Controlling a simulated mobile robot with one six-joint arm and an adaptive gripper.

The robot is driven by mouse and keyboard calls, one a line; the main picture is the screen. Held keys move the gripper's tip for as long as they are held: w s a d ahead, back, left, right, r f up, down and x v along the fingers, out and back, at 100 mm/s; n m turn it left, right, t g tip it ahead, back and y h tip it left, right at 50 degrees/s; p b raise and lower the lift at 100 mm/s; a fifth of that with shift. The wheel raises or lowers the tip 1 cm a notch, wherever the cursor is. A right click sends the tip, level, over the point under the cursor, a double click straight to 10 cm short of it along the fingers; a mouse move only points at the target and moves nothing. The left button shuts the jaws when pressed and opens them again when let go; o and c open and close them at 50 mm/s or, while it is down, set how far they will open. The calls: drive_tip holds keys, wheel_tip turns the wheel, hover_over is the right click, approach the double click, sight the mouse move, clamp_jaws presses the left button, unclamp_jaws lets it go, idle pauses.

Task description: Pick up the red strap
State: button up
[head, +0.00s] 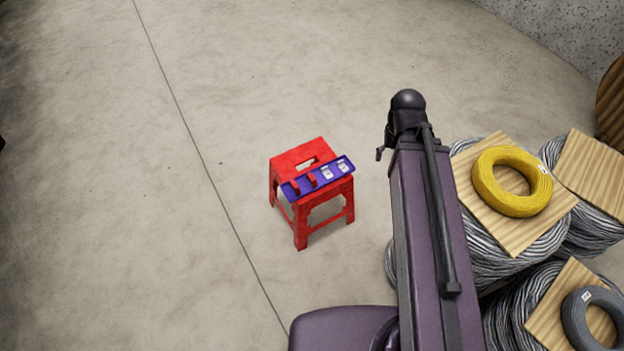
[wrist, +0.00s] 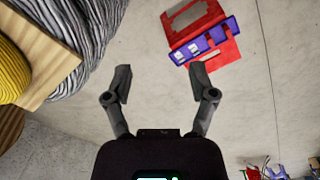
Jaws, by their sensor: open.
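A red stool (head: 303,158) stands on the floor in the middle of the head view. A purple tray (head: 347,164) with several compartments lies across its seat. Two small red pieces (head: 311,179) sit in the tray's left part and white pieces (head: 327,173) in its right part. I cannot tell whether a red piece is the strap. In the wrist view the stool (wrist: 224,54) and tray (wrist: 231,24) show at the top, beyond my gripper (wrist: 162,75). My gripper is open and empty, apart from the tray. I cannot make out its fingers in the head view.
Grey cable coils (head: 487,240) with wooden tops stand at the right. A yellow cable coil (head: 512,181) and a dark grey coil (head: 592,320) lie on them. Small loose items (wrist: 280,171) show at the wrist view's lower right. The floor left of the stool is clear.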

drive_tip(key=w+a+f+n+b, duration=0.2)
drive_tip(key=w+a+f+b, duration=0.2)
drive_tip(key=w+f+b, duration=0.35)
drive_tip(key=w+a+f+n+b, duration=0.1)
drive_tip(key=w+a+f+b, duration=0.35)
drive_tip(key=f+b, duration=0.5)
drive_tip(key=n+t+b, duration=0.1)
drive_tip(key=n+b, duration=0.3)
drive_tip(key=b, duration=1.6)
hover_over(312, 177)
drive_tip(key=s, duration=0.1)
wheel_tip(312, 177, down, 20)
drive_tip(key=shift+d+y, duration=0.4)
drive_tip(key=f+b, duration=0.5)
drive_tip(key=w+f+b, duration=0.1)
drive_tip(key=f+b, duration=0.2)
drive_tip(key=shift+a+f, duration=0.25)
drive_tip(key=shift+a, duration=0.05)
drive_tip(key=shift+s+f, duration=0.1)
drive_tip(key=shift+w+a+f+b, duration=0.1)
drive_tip(key=shift+f+b, duration=1.15)
drive_tip(key=shift+b, duration=0.15)
drive_tip(key=shift+w+a+f+b, duration=0.1)
drive_tip(key=shift+f+b, duration=1.15)
drive_tip(key=shift+b, duration=0.1)
